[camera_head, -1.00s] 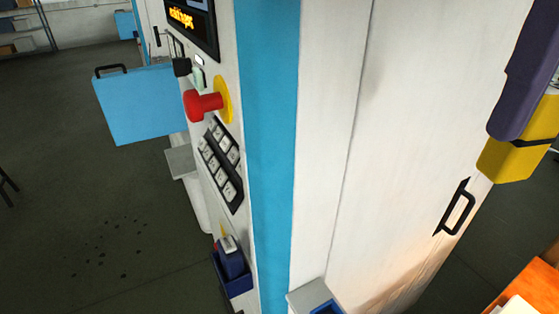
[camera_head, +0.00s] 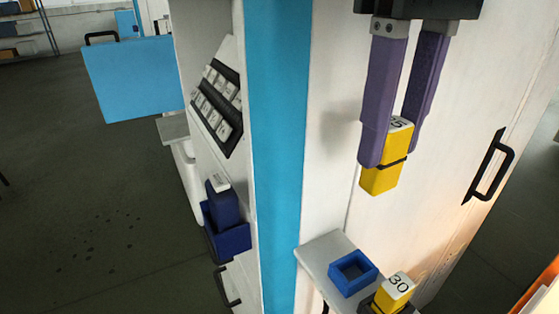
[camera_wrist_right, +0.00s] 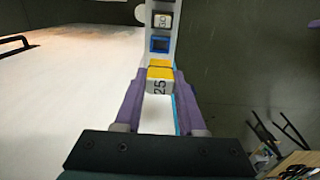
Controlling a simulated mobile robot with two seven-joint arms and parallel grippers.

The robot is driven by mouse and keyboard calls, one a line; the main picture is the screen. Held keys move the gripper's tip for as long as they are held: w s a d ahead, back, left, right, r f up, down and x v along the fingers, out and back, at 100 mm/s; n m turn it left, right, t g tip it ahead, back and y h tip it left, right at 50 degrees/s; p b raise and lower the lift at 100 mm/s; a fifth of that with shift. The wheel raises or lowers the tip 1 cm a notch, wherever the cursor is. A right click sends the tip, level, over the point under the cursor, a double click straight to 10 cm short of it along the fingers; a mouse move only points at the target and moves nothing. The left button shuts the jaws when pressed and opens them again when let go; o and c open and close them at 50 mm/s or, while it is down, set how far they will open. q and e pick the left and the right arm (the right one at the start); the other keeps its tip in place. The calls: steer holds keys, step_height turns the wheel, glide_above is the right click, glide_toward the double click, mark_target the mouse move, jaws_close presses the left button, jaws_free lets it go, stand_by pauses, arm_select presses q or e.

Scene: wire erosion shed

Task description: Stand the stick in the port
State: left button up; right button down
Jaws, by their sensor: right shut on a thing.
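The stick (camera_head: 381,180) is a yellow block with a black band and a white numbered top. My right gripper (camera_head: 393,155) is shut on it, pointing down, and holds it in the air above the small shelf. In the right wrist view the stick (camera_wrist_right: 159,86) reads 25 between the purple fingers. The port, an open blue square socket (camera_head: 352,273), sits empty on the shelf, below and left of the stick in the head view. It also shows beyond the stick in the right wrist view (camera_wrist_right: 160,45). My left gripper is not in view.
A second yellow stick marked 30 (camera_head: 394,292) stands in a dark holder beside the blue socket on the pale shelf (camera_head: 318,262). A black door handle (camera_head: 489,167) sticks out at right. A blue block (camera_head: 222,207) stands in a blue holder at left, below a keypad (camera_head: 217,98).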

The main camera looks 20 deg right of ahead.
step_height(320, 180, down, 12)
steer(key=shift+r, duration=0.1)
steer(key=shift+f, duration=0.25)
steer(key=shift+f, duration=0.35)
steer(key=c, duration=0.5)
jaws_free()
step_height(320, 180, up, 13)
steer(key=shift+r, duration=0.1)
stand_by(0.4)
